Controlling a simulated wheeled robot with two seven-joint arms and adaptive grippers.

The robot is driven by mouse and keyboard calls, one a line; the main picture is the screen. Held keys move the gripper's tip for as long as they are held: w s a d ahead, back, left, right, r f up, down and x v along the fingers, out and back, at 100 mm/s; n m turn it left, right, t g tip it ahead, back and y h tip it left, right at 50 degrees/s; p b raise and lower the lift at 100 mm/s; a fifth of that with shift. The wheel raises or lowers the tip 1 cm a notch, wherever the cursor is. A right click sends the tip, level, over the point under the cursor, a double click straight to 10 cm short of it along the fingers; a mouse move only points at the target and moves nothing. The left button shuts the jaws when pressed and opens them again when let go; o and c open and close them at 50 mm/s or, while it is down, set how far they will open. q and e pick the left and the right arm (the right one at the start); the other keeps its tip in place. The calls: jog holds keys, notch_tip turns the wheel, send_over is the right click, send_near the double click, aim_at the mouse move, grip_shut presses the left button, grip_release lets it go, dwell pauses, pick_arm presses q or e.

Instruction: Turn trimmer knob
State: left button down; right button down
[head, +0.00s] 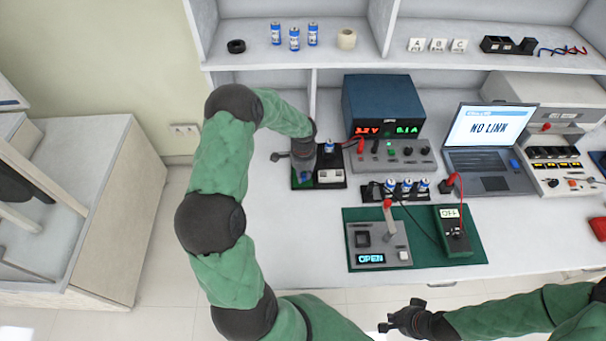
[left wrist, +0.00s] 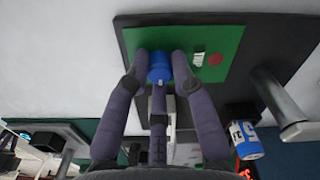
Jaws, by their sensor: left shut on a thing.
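The trimmer knob (left wrist: 160,66) is a small blue cylinder on a green board (left wrist: 226,62), fixed to a dark base (left wrist: 262,38). My left gripper (left wrist: 160,58) is shut on the knob, with fingers at its left and right sides in the left wrist view. In the head view my left gripper (head: 304,164) points down over the left part of the dark base (head: 340,184) and mostly hides the board. A white and a red mark lie on the board beside the knob. My right gripper (head: 396,322) is empty at the bottom, away from the table items; its finger opening is unclear.
A blue-white battery (left wrist: 244,138) stands close to the left gripper. The power supply (head: 384,108) reads 3.2 V and 0.1 A, and the laptop (head: 490,150) shows NO LINK.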

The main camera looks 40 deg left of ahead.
aim_at(303, 175)
pick_arm(q)
jog(key=shift+n, duration=0.8)
jog(key=c, duration=1)
grip_release()
jog(key=shift+c, duration=0.2)
jog(key=shift+r, duration=0.1)
notch_tip(303, 175, up, 12)
